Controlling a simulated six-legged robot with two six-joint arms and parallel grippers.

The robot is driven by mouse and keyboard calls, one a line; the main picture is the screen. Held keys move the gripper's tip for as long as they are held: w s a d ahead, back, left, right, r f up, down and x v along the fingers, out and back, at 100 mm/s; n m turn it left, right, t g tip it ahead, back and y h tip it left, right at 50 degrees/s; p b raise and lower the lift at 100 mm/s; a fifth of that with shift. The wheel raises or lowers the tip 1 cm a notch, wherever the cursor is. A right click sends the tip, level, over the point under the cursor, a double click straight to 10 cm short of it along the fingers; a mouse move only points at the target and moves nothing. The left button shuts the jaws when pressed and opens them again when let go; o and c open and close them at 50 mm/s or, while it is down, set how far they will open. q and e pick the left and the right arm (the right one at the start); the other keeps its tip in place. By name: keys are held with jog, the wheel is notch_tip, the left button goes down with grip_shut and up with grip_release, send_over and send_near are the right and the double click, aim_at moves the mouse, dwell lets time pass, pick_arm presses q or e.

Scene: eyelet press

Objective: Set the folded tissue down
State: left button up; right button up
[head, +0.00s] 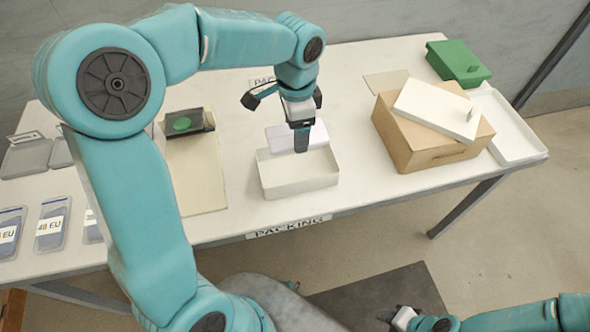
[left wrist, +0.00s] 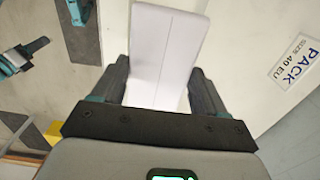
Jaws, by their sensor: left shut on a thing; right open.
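The folded tissue (head: 318,135) is a pale lavender-white flat pad. In the left wrist view the folded tissue (left wrist: 167,50) has crease lines running along it and sits between my two fingers. My left gripper (head: 301,150) is shut on it and points down over the open white box (head: 300,188). In the left wrist view my left gripper (left wrist: 160,85) covers the tissue's near end. I cannot tell whether the tissue touches the box. My right gripper (head: 396,317) is open at the bottom of the head view, low in front of the table and far from the tissue.
A brown carton (head: 425,148) with a white lid (head: 436,108) on top stands right of the box. A green box (head: 458,60) and a white tray (head: 515,140) lie beyond it. A board (head: 198,185) with a dark press (head: 190,119) is left. Labelled pouches (head: 52,222) lie far left.

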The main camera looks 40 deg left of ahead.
pick_arm(q)
send_over(296, 172)
notch_tip(296, 172, down, 9)
jog(key=shift+r+b, duration=0.1)
jog(key=shift+b, duration=0.3)
jog(key=shift+f, duration=0.3)
notch_tip(296, 172, down, 4)
jog(key=shift+f+b, duration=0.25)
jog(key=shift+b, duration=0.05)
jog(key=shift+f, duration=0.15)
jog(key=o, duration=0.7)
jog(key=shift+c, duration=0.2)
jog(key=shift+o, duration=0.4)
